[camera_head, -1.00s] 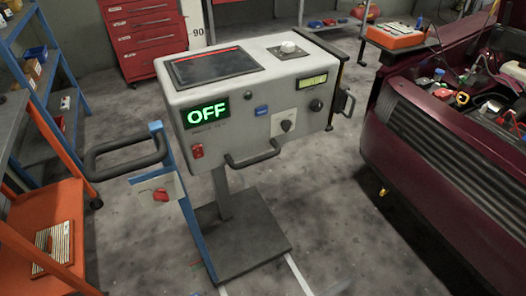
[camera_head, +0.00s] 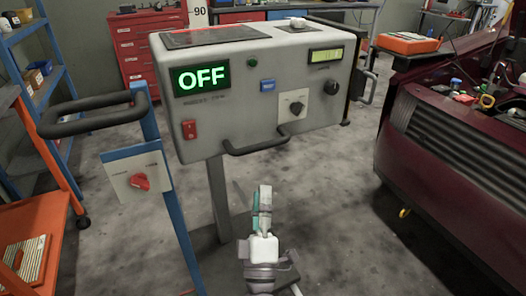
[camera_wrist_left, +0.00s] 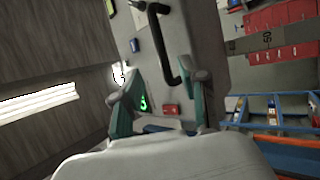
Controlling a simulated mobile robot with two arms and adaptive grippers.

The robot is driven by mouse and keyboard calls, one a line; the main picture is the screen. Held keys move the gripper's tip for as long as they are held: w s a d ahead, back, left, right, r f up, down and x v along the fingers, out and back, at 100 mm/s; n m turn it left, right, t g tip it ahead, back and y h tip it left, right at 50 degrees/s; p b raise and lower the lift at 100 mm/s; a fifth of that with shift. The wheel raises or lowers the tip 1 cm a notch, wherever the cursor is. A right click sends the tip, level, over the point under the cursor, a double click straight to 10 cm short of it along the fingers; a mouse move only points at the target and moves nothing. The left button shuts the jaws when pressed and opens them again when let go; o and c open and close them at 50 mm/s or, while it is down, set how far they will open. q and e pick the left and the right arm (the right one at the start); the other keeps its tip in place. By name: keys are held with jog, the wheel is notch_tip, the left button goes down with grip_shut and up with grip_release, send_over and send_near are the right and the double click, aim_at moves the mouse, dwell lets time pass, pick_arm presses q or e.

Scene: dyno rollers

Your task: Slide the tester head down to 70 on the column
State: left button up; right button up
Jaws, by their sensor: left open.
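The tester head, a light grey box (camera_head: 230,130) with a green OFF display (camera_head: 203,77), stands on a grey post (camera_head: 218,195). A black bar handle (camera_head: 256,147) runs along its lower front edge. My left gripper (camera_head: 262,195) is below and in front of this handle, apart from it. In the left wrist view its open, empty fingers (camera_wrist_left: 160,100) point at the head's front, with the black handle (camera_wrist_left: 163,45) beyond them. A white strip marked 90 (camera_head: 199,13) shows behind the head; its lower part is hidden. My right gripper is not in view.
A blue post with a black loop handle (camera_head: 90,118) and a panel with a red knob (camera_head: 140,182) stands left of the head. A dark red car (camera_head: 450,150) is at right. Blue shelving (camera_head: 35,85) is at left. Floor between head and car is clear.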

aim_at(263, 146)
pick_arm(q)
jog(key=x, duration=1.2)
jog(key=shift+w+r, duration=0.1)
jog(key=shift+w, duration=0.15)
grip_shut()
